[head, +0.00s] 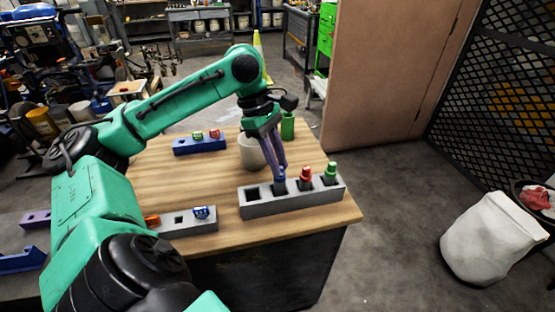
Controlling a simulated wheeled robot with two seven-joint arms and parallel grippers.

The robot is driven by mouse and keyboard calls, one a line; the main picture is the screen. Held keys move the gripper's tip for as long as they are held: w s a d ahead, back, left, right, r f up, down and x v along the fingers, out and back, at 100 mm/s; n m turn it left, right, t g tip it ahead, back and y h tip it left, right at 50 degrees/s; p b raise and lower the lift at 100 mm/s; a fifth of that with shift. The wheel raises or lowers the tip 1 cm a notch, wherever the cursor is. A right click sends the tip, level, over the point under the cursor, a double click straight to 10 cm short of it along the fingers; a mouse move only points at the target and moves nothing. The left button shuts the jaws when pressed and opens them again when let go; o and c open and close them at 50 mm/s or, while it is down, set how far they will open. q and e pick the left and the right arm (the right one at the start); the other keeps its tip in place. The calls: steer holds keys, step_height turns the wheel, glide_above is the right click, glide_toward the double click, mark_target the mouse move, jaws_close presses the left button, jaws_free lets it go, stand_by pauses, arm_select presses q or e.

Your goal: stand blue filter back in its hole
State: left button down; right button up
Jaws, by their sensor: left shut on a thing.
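The long grey block (290,206) lies at the front right of the wooden table. A red filter (305,175) and a green filter (330,172) stand upright in its right-hand holes. Its leftmost hole (254,195) is empty. My left gripper (279,178) points down over the hole beside the red filter, shut on the dark blue filter (279,187). The fingers cover much of the filter, and I cannot tell how deep it sits in the hole. My right gripper is not in view.
A light cup (250,155) and a green cylinder (288,127) stand behind the gripper. A blue block (200,146) with small red and green parts lies at the back left. A lower grey block (182,223) holds a blue part (202,212) and an orange part (152,220).

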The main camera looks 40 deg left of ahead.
arm_select(q)
steer(key=shift+f+b, duration=0.45)
steer(key=shift+f, duration=0.15)
steer(key=shift+c, duration=1.8)
jaws_free()
steer(key=p+v, duration=0.5)
steer(key=v, duration=0.2)
steer(key=shift+p, duration=0.3)
